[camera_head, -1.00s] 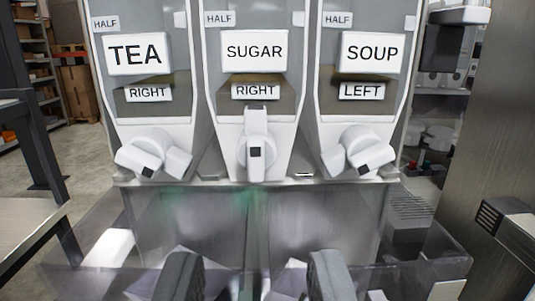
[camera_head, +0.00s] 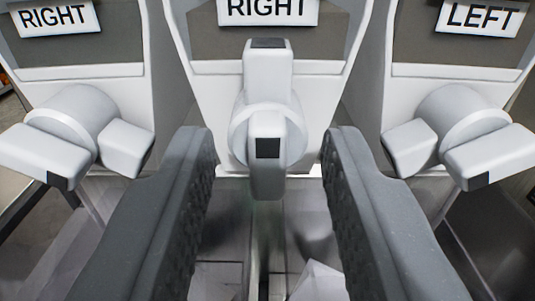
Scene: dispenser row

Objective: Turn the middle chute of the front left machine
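The middle chute (camera_head: 267,115) is a white knob with an upright handle bar and a small dark square on its lower end. It sits on the front of the middle dispenser, under a "RIGHT" label (camera_head: 267,9). My gripper (camera_head: 268,150) is open, with one dark grey padded finger on each side of the chute handle. There are visible gaps between both fingers and the handle, so it appears ungripped. The handle stands vertical.
A left chute (camera_head: 78,132) sits tilted under another "RIGHT" label (camera_head: 54,16). A right chute (camera_head: 460,138) sits tilted under a "LEFT" label (camera_head: 477,17). Both are close outside my fingers. White paper-like pieces (camera_head: 318,282) lie below in the tray area.

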